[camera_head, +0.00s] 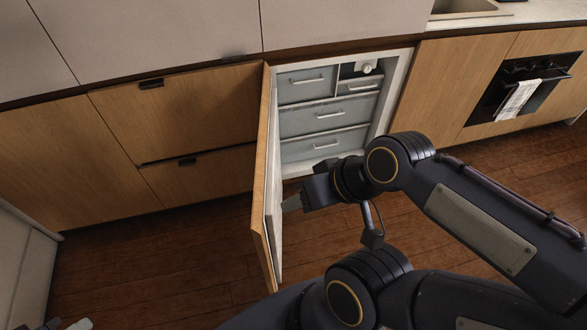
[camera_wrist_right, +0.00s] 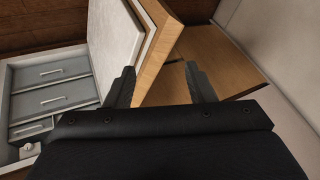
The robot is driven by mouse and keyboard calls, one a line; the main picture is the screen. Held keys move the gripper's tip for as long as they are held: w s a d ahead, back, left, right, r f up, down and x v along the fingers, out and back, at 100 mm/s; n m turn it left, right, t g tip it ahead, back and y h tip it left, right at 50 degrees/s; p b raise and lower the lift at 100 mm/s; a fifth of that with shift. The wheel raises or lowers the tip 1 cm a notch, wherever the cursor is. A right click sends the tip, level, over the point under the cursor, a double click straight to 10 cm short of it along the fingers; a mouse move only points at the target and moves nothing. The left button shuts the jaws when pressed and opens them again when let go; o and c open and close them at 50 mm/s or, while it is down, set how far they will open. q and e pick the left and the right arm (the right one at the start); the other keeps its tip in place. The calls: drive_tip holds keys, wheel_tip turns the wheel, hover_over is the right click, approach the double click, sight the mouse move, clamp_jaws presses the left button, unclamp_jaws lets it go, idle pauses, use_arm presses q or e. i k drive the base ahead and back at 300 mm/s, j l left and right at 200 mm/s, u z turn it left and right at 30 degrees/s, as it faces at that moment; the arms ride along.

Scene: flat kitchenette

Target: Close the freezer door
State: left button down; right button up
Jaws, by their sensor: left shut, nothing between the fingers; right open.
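The freezer door (camera_head: 260,190) stands wide open, swung out toward me, with its wooden outside facing left and its pale inner side facing right. The open freezer (camera_head: 325,120) shows grey drawers. My right gripper (camera_head: 291,203) is at the door's inner side, low down; one finger shows there. In the right wrist view my right gripper (camera_wrist_right: 160,87) is open, and the door edge (camera_wrist_right: 158,50) appears between its two fingers. I cannot tell whether they touch it. My left gripper (camera_head: 62,325) is shut and empty at the bottom left corner, partly cut off.
Wooden drawers (camera_head: 185,115) lie left of the freezer. An oven (camera_head: 525,85) with a hanging towel (camera_head: 517,99) is to the right. A pale cabinet (camera_head: 22,255) stands at the far left. The floor (camera_head: 160,270) left of the door is clear.

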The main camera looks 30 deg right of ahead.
sight(266, 229)
drive_tip(key=i+j+z, duration=0.15)
drive_tip(key=z, duration=0.25)
drive_tip(key=j+z, duration=0.4)
drive_tip(key=i+j+z, duration=0.1)
drive_tip(key=j+z, duration=0.15)
drive_tip(key=z, duration=0.2)
drive_tip(key=j+z, duration=0.4)
drive_tip(key=k+j+z, duration=0.2)
drive_tip(key=j, duration=0.3)
drive_tip(key=i+l, duration=0.15)
drive_tip(key=z, duration=0.05)
